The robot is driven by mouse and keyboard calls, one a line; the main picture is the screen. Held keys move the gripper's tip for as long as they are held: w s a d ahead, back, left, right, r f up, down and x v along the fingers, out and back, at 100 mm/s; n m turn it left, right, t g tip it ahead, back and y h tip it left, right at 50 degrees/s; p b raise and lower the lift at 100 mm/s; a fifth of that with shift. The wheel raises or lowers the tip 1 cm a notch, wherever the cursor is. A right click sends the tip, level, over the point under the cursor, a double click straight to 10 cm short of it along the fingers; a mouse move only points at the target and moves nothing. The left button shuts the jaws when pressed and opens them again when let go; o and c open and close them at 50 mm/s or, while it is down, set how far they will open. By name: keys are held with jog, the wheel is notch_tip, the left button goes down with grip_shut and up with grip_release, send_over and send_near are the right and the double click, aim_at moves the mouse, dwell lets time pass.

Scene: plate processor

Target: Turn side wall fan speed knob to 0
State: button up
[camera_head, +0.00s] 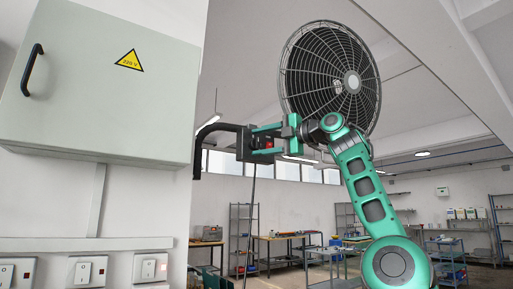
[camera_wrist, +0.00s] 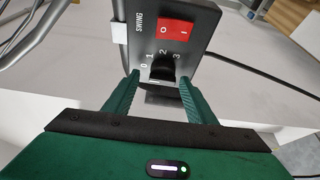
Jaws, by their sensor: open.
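The fan speed knob (camera_wrist: 162,67) is a small black knob on the dark grey control box (camera_wrist: 205,22), below the printed numbers 0 to 3. Its pointer is too dark to read, so I cannot tell its setting. My gripper (camera_wrist: 160,79) is open, with its green fingers on the left and right of the knob; I cannot tell whether they touch it. A red rocker switch (camera_wrist: 176,32) sits above the numbers, beside the word SWING. In the head view the control box (camera_head: 243,146) hangs on a black wall bracket, and my gripper (camera_head: 265,142) reaches it from the right.
The large caged fan (camera_head: 320,70) is above and behind my arm. A grey electrical cabinet (camera_head: 80,80) with a 220 V sign is on the left wall, above several white switches (camera_head: 84,271). A black cable (camera_head: 250,215) hangs below the control box. Shelves and tables stand far behind.

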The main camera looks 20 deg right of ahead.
jog(key=shift+d, duration=0.1)
jog(key=shift+v, duration=0.75)
jog(key=v, duration=0.9)
